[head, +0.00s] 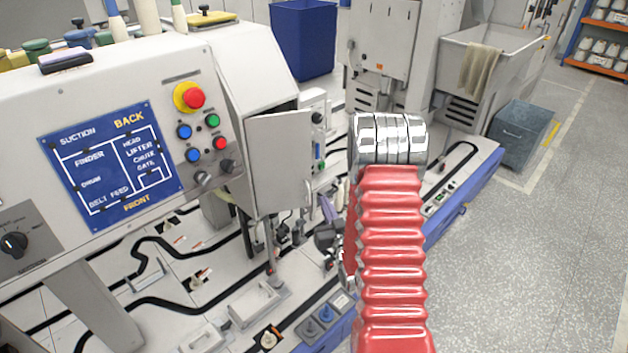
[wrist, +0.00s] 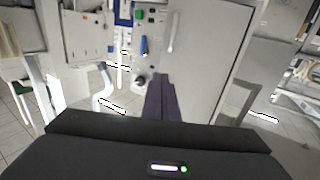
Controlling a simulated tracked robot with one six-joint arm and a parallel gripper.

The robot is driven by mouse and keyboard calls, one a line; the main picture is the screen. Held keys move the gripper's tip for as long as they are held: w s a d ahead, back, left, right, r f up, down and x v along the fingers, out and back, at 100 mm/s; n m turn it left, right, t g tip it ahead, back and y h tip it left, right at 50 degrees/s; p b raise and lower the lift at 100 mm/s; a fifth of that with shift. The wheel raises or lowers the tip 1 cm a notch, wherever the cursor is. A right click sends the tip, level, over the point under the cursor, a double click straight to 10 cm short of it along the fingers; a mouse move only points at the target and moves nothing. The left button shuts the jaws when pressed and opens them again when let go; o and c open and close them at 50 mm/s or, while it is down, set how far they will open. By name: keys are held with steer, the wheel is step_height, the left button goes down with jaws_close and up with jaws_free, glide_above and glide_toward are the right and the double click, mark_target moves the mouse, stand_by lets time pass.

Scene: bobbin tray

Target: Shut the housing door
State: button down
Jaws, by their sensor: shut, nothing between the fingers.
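The housing door (head: 280,160) is a pale grey panel on the right end of the white machine housing. It stands open, with a dark gap showing above and behind it. A slim handle sits near its right edge. In the wrist view the door (wrist: 200,65) fills the right of centre, with its pale vertical handle (wrist: 172,34). My gripper (head: 326,202) is just right of the door's handle edge in the head view, partly hidden by my red arm. In the wrist view its dark fingers (wrist: 164,80) are together, empty, in front of the door's lower part. Contact cannot be told.
The control panel with coloured buttons (head: 194,98) and a blue sign (head: 111,155) is left of the door. Black tracks and small fittings cover the white deck below. A sink (head: 490,60) and grey bin (head: 523,133) stand right.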

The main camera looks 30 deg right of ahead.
steer(key=x, duration=1.2)
steer(key=shift+w, duration=0.4)
steer(key=shift+d, duration=0.15)
